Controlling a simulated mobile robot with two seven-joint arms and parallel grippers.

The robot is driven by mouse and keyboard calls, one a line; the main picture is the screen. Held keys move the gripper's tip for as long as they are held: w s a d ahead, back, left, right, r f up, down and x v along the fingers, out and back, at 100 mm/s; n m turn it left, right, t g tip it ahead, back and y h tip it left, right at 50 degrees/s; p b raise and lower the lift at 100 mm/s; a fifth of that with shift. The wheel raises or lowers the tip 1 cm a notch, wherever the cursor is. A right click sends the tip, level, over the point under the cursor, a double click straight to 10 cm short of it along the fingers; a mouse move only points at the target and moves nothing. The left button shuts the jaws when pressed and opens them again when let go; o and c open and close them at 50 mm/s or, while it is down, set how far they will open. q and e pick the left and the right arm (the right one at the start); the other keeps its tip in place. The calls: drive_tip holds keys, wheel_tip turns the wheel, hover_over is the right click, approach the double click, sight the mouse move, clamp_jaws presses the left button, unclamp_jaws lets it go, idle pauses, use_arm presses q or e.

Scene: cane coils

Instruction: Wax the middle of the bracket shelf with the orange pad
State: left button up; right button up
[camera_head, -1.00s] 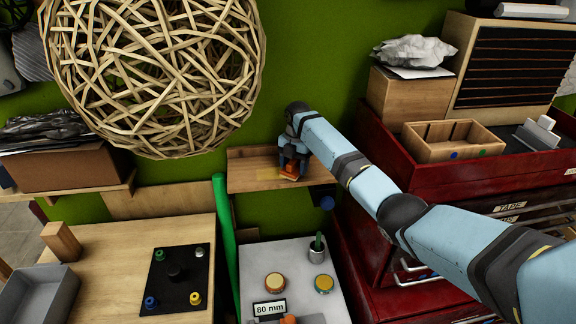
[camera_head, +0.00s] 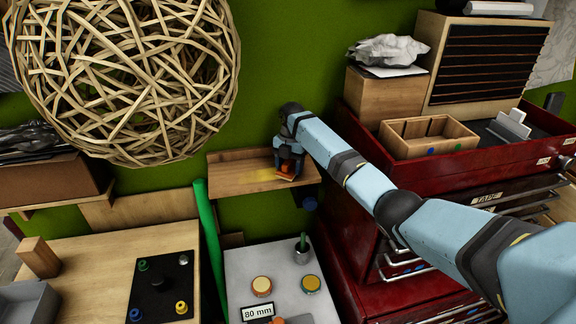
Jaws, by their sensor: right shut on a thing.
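The bracket shelf (camera_head: 232,178) is a short wooden board on the green wall, in the middle of the head view. My right gripper (camera_head: 288,172) is over the right part of the shelf, pointing down, shut on the orange pad (camera_head: 287,170). The pad is at the shelf top and mostly hidden by the gripper; I cannot tell for certain whether it touches. A yellowish wax patch (camera_head: 264,175) shows on the wood just left of the pad. My left gripper is not in view.
A large woven cane ball (camera_head: 125,75) hangs at upper left, near the shelf. A green pole (camera_head: 208,240) stands below the shelf's left end. A red tool cabinet (camera_head: 365,130) is close on the right. A grey-topped stand (camera_head: 240,275) with tins is below.

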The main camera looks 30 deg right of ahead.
sight(236, 180)
drive_tip(key=shift+w+a+r, duration=0.1)
drive_tip(key=shift+w+a, duration=0.15)
drive_tip(key=shift+a, duration=0.5)
drive_tip(key=shift+w+a+r, duration=0.1)
drive_tip(key=shift+w+a, duration=0.15)
drive_tip(key=shift+a, duration=0.5)
drive_tip(key=shift+w+a+f, duration=0.15)
drive_tip(key=shift+w+a, duration=0.15)
drive_tip(key=shift+a, duration=0.95)
drive_tip(key=shift+w+a+f, duration=0.1)
drive_tip(key=shift+w+a, duration=0.15)
drive_tip(key=shift+a, duration=0.95)
drive_tip(key=shift+w+a+f, duration=0.15)
drive_tip(key=shift+w+a, duration=0.15)
drive_tip(key=shift+a, duration=0.95)
drive_tip(key=shift+w+a+r+b, duration=0.15)
drive_tip(key=shift+w+a, duration=0.15)
drive_tip(key=shift+a, duration=0.65)
drive_tip(key=shift+w+a+f+b, duration=0.1)
drive_tip(key=shift+w+a+b, duration=0.2)
drive_tip(key=shift+a, duration=0.65)
drive_tip(key=shift+w+a+r+b, duration=0.1)
drive_tip(key=shift+w+a, duration=0.25)
drive_tip(key=shift+a, duration=0.6)
drive_tip(key=shift+d, duration=0.1)
drive_tip(key=shift+r, duration=0.25)
wheel_tip(236, 180, up, 2)
drive_tip(key=shift+r+p, duration=0.2)
drive_tip(key=shift+p, duration=0.4)
drive_tip(key=shift+r, duration=1.65)
